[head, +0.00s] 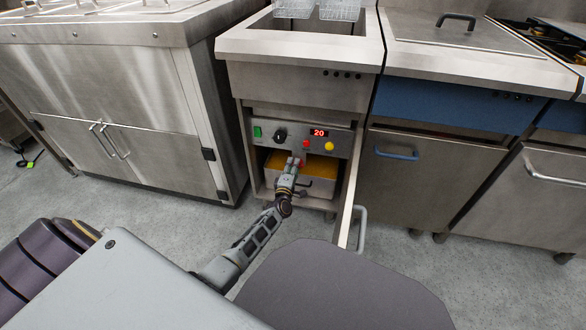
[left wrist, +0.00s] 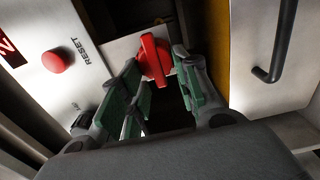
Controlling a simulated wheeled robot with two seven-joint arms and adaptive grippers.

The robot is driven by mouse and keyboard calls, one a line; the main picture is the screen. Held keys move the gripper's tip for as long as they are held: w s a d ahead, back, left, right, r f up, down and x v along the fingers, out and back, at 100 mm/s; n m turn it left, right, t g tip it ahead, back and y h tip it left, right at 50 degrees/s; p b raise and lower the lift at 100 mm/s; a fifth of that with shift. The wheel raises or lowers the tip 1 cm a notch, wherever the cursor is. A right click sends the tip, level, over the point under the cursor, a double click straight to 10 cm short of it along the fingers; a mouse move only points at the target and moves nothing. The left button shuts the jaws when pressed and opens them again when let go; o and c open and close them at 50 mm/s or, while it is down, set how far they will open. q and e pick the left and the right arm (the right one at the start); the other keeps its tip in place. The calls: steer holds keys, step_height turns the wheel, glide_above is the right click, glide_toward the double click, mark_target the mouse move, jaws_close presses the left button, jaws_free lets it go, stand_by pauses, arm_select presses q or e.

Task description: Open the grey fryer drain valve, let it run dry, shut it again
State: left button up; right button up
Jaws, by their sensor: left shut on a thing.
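The grey fryer (head: 300,85) stands in the middle of the head view with its lower door (head: 347,210) swung open. Its panel (head: 345,142) shows a lit red "20". The red drain valve handle (left wrist: 155,60) shows in the left wrist view between the fingertips. My left gripper (head: 294,168) reaches into the open cabinet and is shut on this handle. In the left wrist view the gripper (left wrist: 160,75) has green finger pads on either side of it. A metal pan (head: 318,187) with an amber surface sits below the valve. My right gripper is not in view.
A red reset button (left wrist: 55,60) is left of the handle. The pan's dark handle (left wrist: 276,60) is to the right. A blue-panelled unit (head: 430,105) stands right of the fryer and a steel cabinet (head: 110,90) left. The open door borders my arm's right side.

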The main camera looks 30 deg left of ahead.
arm_select(q)
steer(key=shift+f, duration=0.1)
steer(key=o, duration=1)
steer(key=shift+s, duration=0.2)
steer(key=shift+v, duration=5.85)
steer(key=shift+s, duration=0.1)
